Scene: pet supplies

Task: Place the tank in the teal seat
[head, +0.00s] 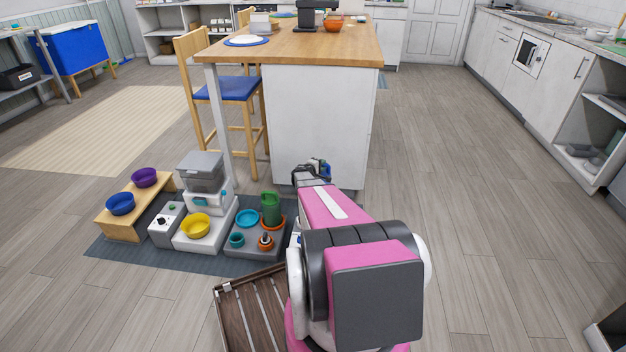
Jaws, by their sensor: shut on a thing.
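My gripper (313,172) is in front of the white island panel, to the right of the grey mat. It is shut on a small bluish thing (324,167), mostly hidden by the fingers, so I cannot tell whether this is the tank. A teal round seat (247,218) is on a grey base (257,252) on the mat. A green upright cylinder (270,208) stands beside it in an orange ring (284,224). A smaller teal cup (236,240) and an orange piece (266,242) are at the front of the base. A grey box-like container (202,171) tops a white feeder (207,201).
A yellow bowl (195,226) and a wooden stand (126,222) with blue and purple bowls are on the mat (112,248). A slatted wooden crate (236,310) is in front. The island (318,130) and stool (228,90) stand behind. Floor at right is clear.

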